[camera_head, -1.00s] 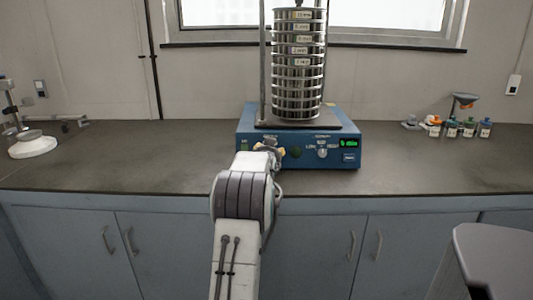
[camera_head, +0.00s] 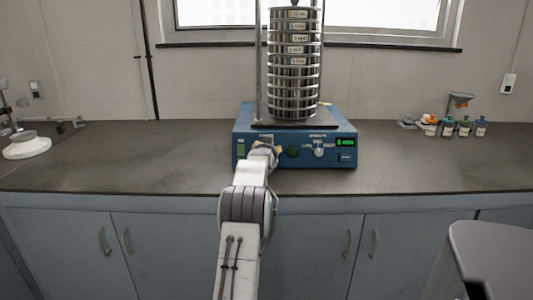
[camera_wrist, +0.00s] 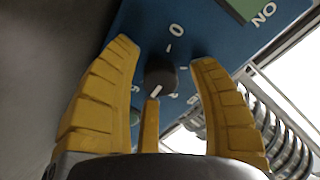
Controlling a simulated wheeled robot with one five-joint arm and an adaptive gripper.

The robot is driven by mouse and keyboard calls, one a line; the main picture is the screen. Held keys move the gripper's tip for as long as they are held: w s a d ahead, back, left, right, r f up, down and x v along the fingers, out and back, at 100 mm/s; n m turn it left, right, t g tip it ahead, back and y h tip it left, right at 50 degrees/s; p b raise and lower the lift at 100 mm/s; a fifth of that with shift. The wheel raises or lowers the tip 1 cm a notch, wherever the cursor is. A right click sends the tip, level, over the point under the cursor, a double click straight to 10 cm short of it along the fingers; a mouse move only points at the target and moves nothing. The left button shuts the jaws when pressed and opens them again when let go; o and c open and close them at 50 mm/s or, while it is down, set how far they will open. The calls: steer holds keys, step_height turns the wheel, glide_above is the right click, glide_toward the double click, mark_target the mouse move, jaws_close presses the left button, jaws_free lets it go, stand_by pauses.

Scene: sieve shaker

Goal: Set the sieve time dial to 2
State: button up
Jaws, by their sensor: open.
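The blue sieve shaker (camera_head: 347,121) stands on the counter with a tall stack of steel sieves (camera_head: 293,62) on top. In the wrist view, the dark round time dial (camera_wrist: 160,74) sits on the blue panel, with a "0" mark and other partly hidden numbers around it. A pale pointer mark shows on the dial, on the side away from the "0". My gripper (camera_wrist: 165,52) is open, its yellow fingers on either side of the dial with visible gaps. In the head view, my gripper (camera_head: 264,147) is at the panel's left part and hides the dial.
A green display (camera_head: 346,142) is lit on the panel's right, its text too small to read surely. Small bottles (camera_head: 465,127) stand far right. The counter in front is clear.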

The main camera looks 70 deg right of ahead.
steer(key=shift+r, duration=0.1)
jaws_close()
stand_by(0.5)
